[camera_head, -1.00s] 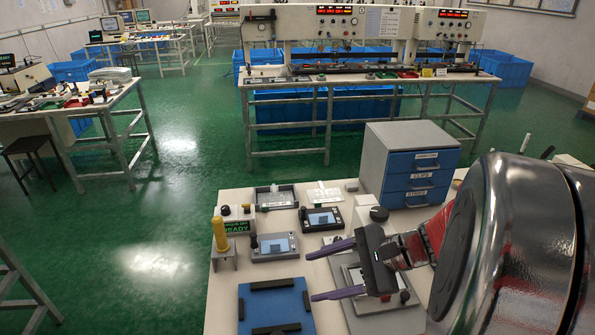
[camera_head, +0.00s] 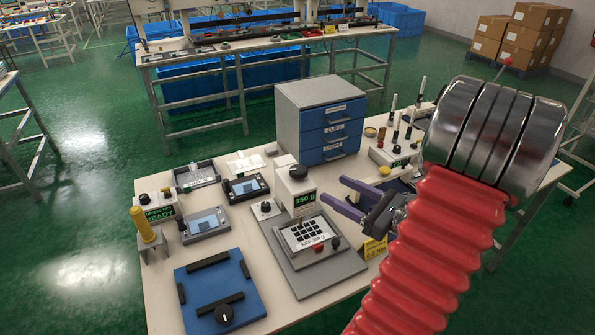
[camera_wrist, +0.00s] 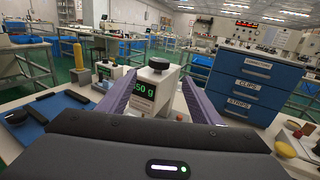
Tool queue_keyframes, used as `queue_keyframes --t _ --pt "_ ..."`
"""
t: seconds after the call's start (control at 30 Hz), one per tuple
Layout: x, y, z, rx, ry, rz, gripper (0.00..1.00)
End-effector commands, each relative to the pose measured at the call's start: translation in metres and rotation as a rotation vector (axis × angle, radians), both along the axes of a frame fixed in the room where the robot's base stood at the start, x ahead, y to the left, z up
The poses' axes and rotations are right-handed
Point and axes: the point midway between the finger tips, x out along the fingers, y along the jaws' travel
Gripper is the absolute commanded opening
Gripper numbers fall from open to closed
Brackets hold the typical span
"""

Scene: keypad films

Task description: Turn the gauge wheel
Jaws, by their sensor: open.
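The gauge is a white box (camera_head: 297,196) with a green "350 g" display and a black wheel (camera_head: 298,171) on top. It stands behind the keypad plate. My gripper (camera_head: 335,192) is open and empty, its purple fingers pointing left toward the gauge from its right side, apart from it in the head view. In the wrist view the gauge (camera_wrist: 152,92) shows ahead between the two fingers (camera_wrist: 158,80), with its wheel (camera_wrist: 159,63) near fingertip height. I cannot tell the exact gap. Nothing hides the wheel.
A keypad (camera_head: 310,233) on a grey plate stands in front of the gauge. A blue drawer cabinet (camera_head: 335,132) is behind. A blue fixture plate (camera_head: 205,275), a yellow-handled post (camera_head: 147,232) and small screen devices (camera_head: 206,222) stand left. Bottles and a control box (camera_head: 393,158) are right.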

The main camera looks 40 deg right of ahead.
Motion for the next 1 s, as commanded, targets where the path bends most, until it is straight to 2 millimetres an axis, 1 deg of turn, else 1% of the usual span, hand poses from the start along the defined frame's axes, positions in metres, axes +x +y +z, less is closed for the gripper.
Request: queue_keyframes --t 0.23,0.37,0.57,1.0 --pt "0.002 0.001 0.0 -0.002 0.001 0.002 0.59" --pt "0.007 0.002 0.0 -0.002 0.002 0.003 0.59" --pt "0.025 0.005 0.0 -0.002 0.001 0.006 0.59" --pt "0.076 0.013 0.0 -0.002 0.002 0.005 0.59"
